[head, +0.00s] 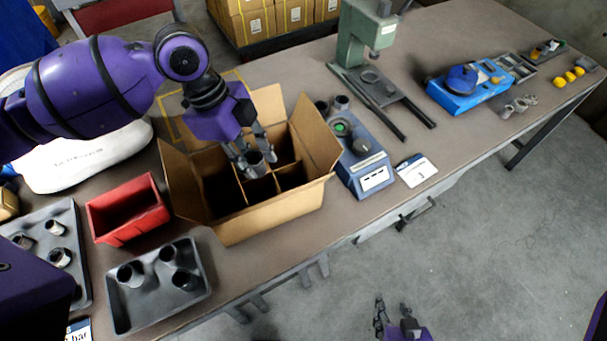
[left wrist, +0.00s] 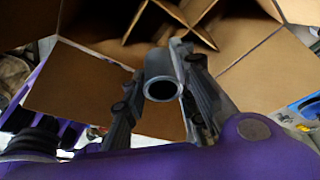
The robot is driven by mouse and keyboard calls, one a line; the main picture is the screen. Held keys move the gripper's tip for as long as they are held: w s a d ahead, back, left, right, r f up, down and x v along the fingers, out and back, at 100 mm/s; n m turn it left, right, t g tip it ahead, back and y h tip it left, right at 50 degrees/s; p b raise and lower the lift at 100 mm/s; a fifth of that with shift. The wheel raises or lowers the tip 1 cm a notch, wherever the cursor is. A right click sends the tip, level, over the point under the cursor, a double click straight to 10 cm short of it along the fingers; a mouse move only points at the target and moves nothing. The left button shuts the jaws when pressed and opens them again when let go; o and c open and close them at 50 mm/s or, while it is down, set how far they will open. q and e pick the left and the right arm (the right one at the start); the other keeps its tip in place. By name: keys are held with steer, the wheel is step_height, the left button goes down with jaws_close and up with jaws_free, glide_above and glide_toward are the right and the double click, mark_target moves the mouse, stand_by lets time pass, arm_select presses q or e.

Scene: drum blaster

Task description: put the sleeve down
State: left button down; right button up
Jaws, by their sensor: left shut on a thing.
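A grey metal sleeve (head: 255,168) is held in my left gripper (head: 251,150) over the open cardboard box (head: 270,220). In the left wrist view the sleeve (left wrist: 161,75) sits between the two fingers (left wrist: 163,95), its round open end towards the camera. The box has cardboard dividers making several compartments, and its flaps are spread open. I cannot tell whether the sleeve's lower end is inside a compartment. My right gripper (head: 392,306) is low over the floor in front of the table, its fingers apart and empty.
A red bin (head: 127,210) and a grey tray (head: 158,285) with several sleeves are left of the box. A blue-grey device (head: 364,172) stands close on its right. A green press (head: 362,45) is behind it. Some bare tabletop (head: 440,160) lies further right.

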arm_select(q)
steer(key=m, duration=0.3)
steer(key=m+g, duration=0.1)
steer(key=shift+d+f, duration=0.3)
steer(key=shift+f, duration=0.05)
steer(key=m, duration=0.1)
steer(key=m+y, duration=0.1)
steer(key=m, duration=0.1)
steer(key=m+g, duration=0.1)
steer(key=m, duration=0.1)
steer(key=shift+s+f+y, duration=0.15)
steer(key=shift+s+y, duration=0.1)
steer(key=shift+y, duration=0.05)
glide_above(260, 189)
steer(key=s+d, duration=0.2)
steer(key=s, duration=0.2)
step_height(260, 189, down, 10)
steer(key=shift+w+a+r, duration=0.1)
steer(key=shift+a, duration=0.05)
steer(key=shift+f, duration=0.2)
steer(key=shift+f, duration=0.5)
steer(key=c, duration=1.4)
jaws_free()
